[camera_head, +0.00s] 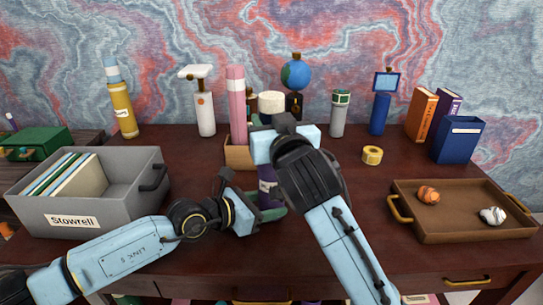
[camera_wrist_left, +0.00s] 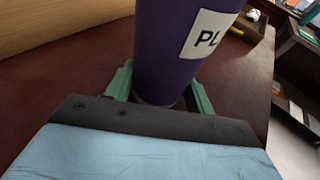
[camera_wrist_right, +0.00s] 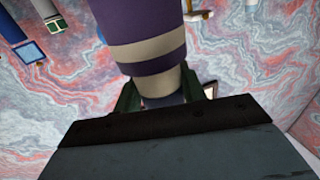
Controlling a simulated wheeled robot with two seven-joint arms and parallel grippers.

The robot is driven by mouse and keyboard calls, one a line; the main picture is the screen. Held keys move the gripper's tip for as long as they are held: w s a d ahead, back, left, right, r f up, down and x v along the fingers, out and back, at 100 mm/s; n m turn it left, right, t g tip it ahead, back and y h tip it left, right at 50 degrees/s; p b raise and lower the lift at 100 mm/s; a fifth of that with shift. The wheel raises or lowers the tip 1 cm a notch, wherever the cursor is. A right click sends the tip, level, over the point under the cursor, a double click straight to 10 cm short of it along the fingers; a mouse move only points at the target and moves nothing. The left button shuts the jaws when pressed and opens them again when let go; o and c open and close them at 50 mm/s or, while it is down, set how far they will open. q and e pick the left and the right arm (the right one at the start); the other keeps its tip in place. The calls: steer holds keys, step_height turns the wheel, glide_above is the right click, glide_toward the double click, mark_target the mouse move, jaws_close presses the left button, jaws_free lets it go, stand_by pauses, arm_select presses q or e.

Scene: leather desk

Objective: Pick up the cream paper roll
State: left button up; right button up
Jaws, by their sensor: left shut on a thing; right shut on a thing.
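A cream cylinder (camera_head: 271,101) stands upright behind my right gripper in the head view; it looks like the cream paper roll. Its lower part is hidden. Both grippers are shut on one purple bottle (camera_head: 267,172), upright at the desk's middle. My left gripper (camera_head: 262,212) grips it low, below the white label, as the left wrist view shows (camera_wrist_left: 160,95). My right gripper (camera_head: 285,140) grips its pale neck near the top, and the cream-banded purple body fills the right wrist view (camera_wrist_right: 145,35). Neither gripper touches the cream cylinder.
A wooden box (camera_head: 238,157) with a pink roll (camera_head: 237,95) stands behind the bottle. A grey labelled bin (camera_head: 125,200) is left, a brown tray (camera_head: 465,228) with two balls right. A yellow tape roll (camera_head: 372,155) lies right of centre. Several bottles line the back.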

step_height(320, 180, up, 28)
stand_by(0.4)
arm_select(q)
steer(key=o, duration=0.8)
steer(key=shift+o, duration=0.2)
steer(key=v, duration=1.2)
